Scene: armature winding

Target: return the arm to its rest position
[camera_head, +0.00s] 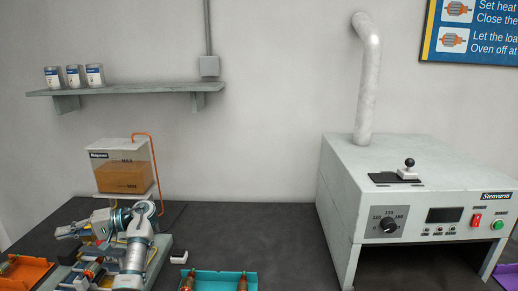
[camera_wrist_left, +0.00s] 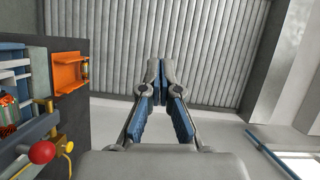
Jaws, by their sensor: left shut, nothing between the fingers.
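My left arm rises from the front left of the bench in the head view and bends over to the left. Its left gripper (camera_head: 68,232) points left above the bench equipment, near the orange tray. In the wrist view the same gripper (camera_wrist_left: 158,78) has its fingers together, with nothing between them. Beyond the fingertips is a corrugated grey wall. My right gripper is not in view.
An orange tray (camera_head: 25,273) is left and a teal tray (camera_head: 248,279) with copper-coloured parts is front centre. A resin tank (camera_head: 125,178) stands behind the arm. An open-fronted oven (camera_head: 345,190) fills the right. The dark bench (camera_head: 255,232) between is mostly clear.

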